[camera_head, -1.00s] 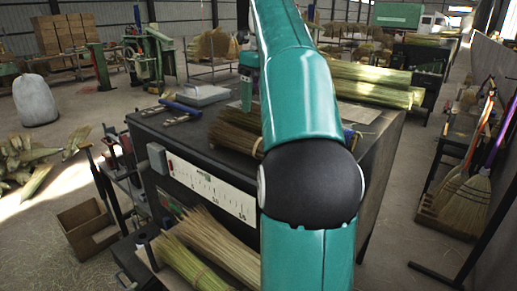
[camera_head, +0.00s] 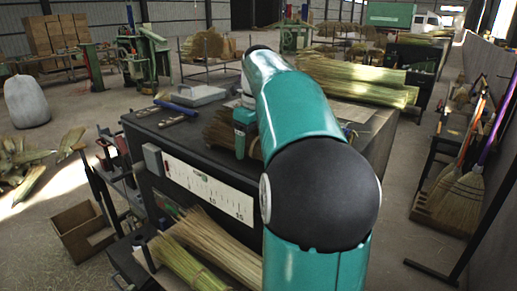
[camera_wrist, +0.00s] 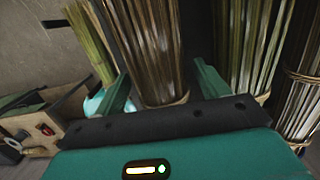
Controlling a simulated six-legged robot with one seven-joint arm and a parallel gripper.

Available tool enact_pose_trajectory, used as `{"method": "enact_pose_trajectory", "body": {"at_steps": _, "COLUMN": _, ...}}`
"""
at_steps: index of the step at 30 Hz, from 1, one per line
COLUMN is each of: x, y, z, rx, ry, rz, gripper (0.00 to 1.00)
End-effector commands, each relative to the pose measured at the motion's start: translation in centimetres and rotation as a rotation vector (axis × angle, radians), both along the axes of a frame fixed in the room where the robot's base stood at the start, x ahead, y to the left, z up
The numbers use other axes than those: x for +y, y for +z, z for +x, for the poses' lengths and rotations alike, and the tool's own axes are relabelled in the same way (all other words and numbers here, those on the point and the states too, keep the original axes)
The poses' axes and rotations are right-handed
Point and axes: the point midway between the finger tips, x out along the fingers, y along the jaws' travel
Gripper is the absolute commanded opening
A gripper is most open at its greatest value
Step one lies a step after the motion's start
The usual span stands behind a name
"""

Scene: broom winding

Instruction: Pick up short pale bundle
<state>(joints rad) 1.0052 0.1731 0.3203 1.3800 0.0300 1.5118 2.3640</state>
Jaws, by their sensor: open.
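In the head view, my gripper (camera_head: 245,132) is low over the bench's left half, at a brownish bundle (camera_head: 222,130); its fingertips are hidden there. In the wrist view, my gripper (camera_wrist: 163,88) is open, with one teal finger on each side of a brownish-pale bundle (camera_wrist: 150,45) tied near its lower end. I cannot tell whether the fingers touch it. A yellow-green bundle (camera_wrist: 90,40) lies left of the fingers, and paler green bundles (camera_wrist: 250,40) lie close on the right. Which one is the short pale bundle is not certain.
Long green bundles (camera_head: 355,78) lie at the bench's back right. A grey case (camera_head: 195,95) and a blue-handled tool (camera_head: 175,107) lie at its left. More bundles (camera_head: 215,240) lie on a lower shelf. Brooms (camera_head: 460,200) stand at right.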

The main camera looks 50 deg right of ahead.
Motion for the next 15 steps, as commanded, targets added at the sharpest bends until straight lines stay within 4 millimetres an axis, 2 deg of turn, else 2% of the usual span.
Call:
{"method": "enact_pose_trajectory", "body": {"at_steps": 8, "x": 0.0, "y": -0.42, "z": 0.06, "rx": -0.001, "ry": 0.0, "rz": -0.001, "gripper": 0.73}}
{"method": "enact_pose_trajectory", "body": {"at_steps": 15, "x": 0.0, "y": -0.4, "z": 0.07, "rx": -0.001, "ry": 0.0, "rz": -0.001, "gripper": 0.26}}
